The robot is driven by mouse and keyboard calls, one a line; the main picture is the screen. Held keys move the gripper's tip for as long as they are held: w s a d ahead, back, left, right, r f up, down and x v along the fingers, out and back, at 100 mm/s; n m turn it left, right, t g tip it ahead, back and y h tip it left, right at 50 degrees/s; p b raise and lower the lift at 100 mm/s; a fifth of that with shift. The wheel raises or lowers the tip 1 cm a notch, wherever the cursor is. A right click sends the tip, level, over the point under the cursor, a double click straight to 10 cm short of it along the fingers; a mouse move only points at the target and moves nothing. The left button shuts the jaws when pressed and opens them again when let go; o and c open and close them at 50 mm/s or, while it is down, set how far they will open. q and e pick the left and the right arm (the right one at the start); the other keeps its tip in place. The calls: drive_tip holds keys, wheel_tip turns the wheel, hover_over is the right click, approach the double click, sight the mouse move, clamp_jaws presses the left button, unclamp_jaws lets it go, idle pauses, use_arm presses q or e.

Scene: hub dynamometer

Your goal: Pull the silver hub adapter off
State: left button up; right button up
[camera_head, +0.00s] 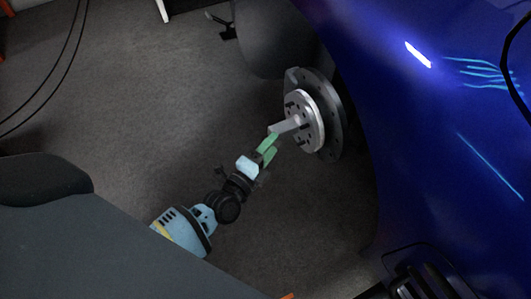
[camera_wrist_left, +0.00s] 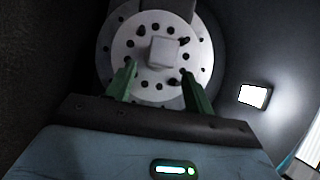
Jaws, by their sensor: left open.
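The silver hub adapter (camera_head: 305,121) is a round plate with holes and a square stub at its centre. It sits against the dark brake disc (camera_head: 331,130) in the wheel well of the blue car. In the left wrist view the adapter (camera_wrist_left: 130,52) faces me, with its square stub (camera_wrist_left: 163,52) ahead of the fingertips. My left gripper (camera_head: 269,147) has green fingers and is open; it also shows in the left wrist view (camera_wrist_left: 159,75), with a finger on each side below the stub. I cannot tell whether a finger touches the stub. My right gripper is not in view.
The blue car body (camera_head: 440,120) fills the right side, close beside the hub. Grey floor (camera_head: 130,90) lies open to the left. Black cables (camera_head: 62,55) hang at the upper left. A bright rectangular light (camera_wrist_left: 254,95) shows at the right in the wrist view.

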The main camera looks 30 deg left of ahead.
sight(283, 132)
use_arm(q)
drive_tip(key=w, duration=0.3)
drive_tip(key=w+b, duration=0.1)
drive_tip(key=w, duration=0.1)
drive_tip(key=shift+d, duration=0.4)
drive_tip(key=shift+w+d, duration=0.1)
drive_tip(key=shift+w, duration=0.55)
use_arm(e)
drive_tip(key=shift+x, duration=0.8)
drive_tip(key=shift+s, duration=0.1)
